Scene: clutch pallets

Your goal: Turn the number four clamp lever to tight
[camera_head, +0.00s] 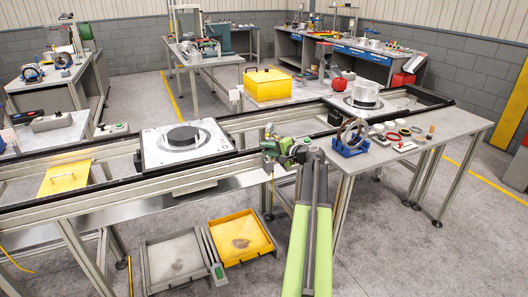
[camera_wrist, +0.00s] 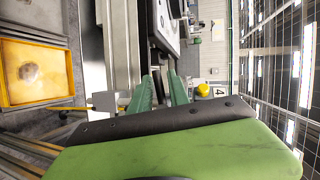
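My gripper (camera_head: 275,150) is at the front rail of the conveyor frame, beside the right-hand table. I cannot tell whether this yellow part belongs to the number four clamp lever. No lever is clear in the head view, where my arm and gripper cover part of the rail.
A white pallet with a dark disc (camera_head: 184,160) sits on the rails (camera_head: 110,183) left of my gripper. Another pallet (camera_head: 362,104) is farther right. Loose parts crowd the right table (camera_head: 440,125). A yellow tray (camera_head: 268,252) stands low at the front; it also shows in the wrist view (camera_wrist: 70,75).

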